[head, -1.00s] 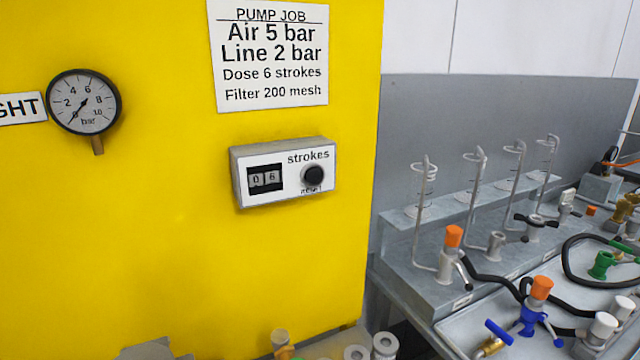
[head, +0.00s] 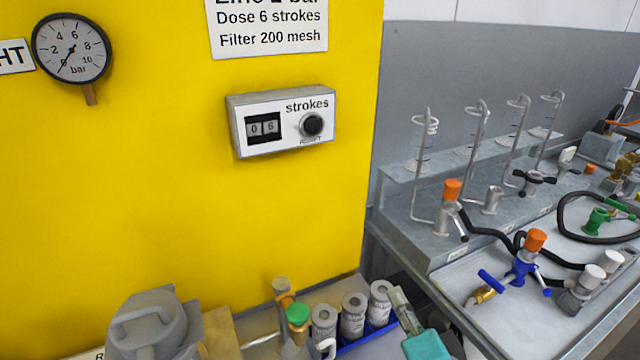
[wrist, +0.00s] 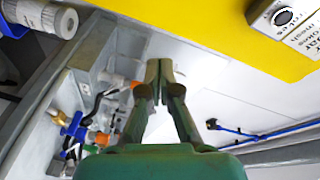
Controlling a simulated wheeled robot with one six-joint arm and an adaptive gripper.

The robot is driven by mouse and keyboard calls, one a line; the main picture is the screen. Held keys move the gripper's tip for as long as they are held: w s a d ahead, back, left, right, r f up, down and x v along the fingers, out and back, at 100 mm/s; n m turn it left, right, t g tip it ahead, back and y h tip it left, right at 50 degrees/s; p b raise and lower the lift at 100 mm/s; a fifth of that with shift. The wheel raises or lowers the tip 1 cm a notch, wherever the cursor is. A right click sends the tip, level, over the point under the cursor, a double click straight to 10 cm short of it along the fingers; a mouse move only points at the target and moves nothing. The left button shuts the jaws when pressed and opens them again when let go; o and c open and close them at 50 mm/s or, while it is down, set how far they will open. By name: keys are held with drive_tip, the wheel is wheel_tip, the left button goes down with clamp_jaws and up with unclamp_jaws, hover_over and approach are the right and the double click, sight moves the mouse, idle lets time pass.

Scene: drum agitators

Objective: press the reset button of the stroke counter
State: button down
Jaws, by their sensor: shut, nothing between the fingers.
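In the wrist view the counter (wrist: 261,10) is cut off at the top right corner, with the button (wrist: 283,17) visible. My green gripper (wrist: 159,73) is shut and empty in the wrist view. Its fingertips are apart from the counter and button.
A job card (head: 268,30) hangs above the counter and a gauge (head: 71,48) is to its left. White canisters (head: 352,318) stand below in a blue tray. Hoses and valves fill the bench (head: 480,262) at right. The yellow wall around the counter is clear.

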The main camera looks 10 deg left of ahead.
sight(312, 127)
drive_tip(key=w+a+r+m+y, duration=0.1)
drive_tip(key=a+r, duration=0.3)
drive_tip(key=r, duration=0.7)
drive_tip(key=w+a+r+y, duration=0.1)
drive_tip(key=a+r+y, duration=0.2)
drive_tip(key=r, duration=0.8)
drive_tip(key=shift+a+m+g, duration=0.35)
drive_tip(key=shift+m+g, duration=0.05)
drive_tip(key=x, duration=1.4)
drive_tip(key=shift+a, duration=0.1)
